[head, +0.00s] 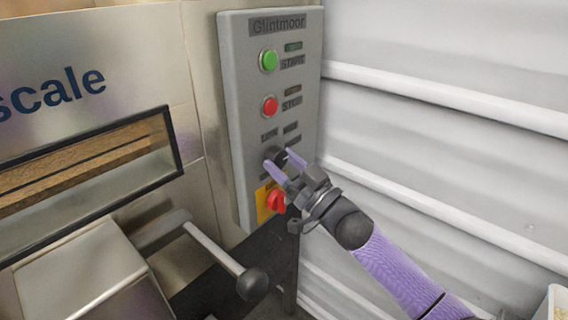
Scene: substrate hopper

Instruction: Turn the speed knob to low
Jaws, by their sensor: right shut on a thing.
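The grey control panel (238,140) is mounted upright near the middle of the head view. The dark speed knob (274,154) is on its lower half, below the red stop button, with small dark labels around it. My right gripper (279,158) comes in from the lower right and its two purple fingers are shut on the knob. The fingers cover part of the knob, so its pointer and setting cannot be read. My left gripper is not in view.
A green start button (268,60) and a red stop button (270,106) are above the knob. A red rotary switch (275,201) on a yellow plate is just below my gripper. A lever with a black ball (252,284) sticks out at the lower left. A white ribbed wall (450,140) stands at right.

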